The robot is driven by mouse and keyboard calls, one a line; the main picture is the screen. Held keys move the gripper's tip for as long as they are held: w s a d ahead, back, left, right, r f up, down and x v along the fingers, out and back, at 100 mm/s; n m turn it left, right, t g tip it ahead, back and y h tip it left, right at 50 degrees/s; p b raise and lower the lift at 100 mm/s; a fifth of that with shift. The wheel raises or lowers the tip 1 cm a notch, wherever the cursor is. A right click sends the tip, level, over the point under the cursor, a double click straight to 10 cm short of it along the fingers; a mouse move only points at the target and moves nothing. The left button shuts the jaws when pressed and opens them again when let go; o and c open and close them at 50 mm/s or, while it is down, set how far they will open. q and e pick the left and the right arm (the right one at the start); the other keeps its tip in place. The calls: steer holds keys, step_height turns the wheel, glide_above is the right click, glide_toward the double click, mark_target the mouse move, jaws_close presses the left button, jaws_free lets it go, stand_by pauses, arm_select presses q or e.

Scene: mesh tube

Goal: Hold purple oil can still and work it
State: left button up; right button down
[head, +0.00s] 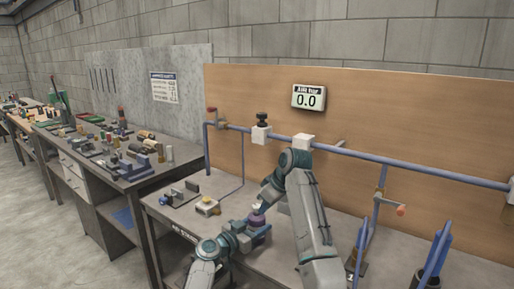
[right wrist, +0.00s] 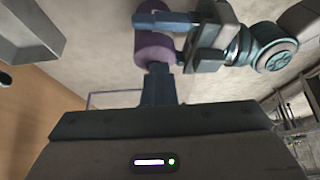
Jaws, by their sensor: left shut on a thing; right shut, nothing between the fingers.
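The purple oil can (head: 259,227) is on the near part of the air station bench, partly hidden by my grippers. My left gripper (head: 243,237) is shut on its side; in the right wrist view its fingers (right wrist: 175,36) lie either side of the purple body (right wrist: 154,48). My right gripper (head: 259,208) is shut and empty just above the can, by a small pale part at its top. In the right wrist view the closed right fingertips (right wrist: 157,72) are at the can's end; I cannot tell whether they touch it.
A gauge (head: 308,97) on the wooden board reads 0.0. A blue pipe (head: 400,168) with valves runs along the board. A small beige block (head: 207,207) and a dark fixture (head: 180,194) stand left of the can. Blue stands (head: 433,262) are at right.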

steer(key=shift+w+d, duration=0.15)
steer(key=shift+w, duration=0.05)
steer(key=shift+w+d, duration=0.2)
steer(key=shift+w, duration=0.35)
steer(key=shift+d, duration=0.15)
step_height(320, 180, up, 6)
steer(key=shift+s+d, duration=0.15)
steer(key=shift+d, duration=0.2)
stand_by(0.6)
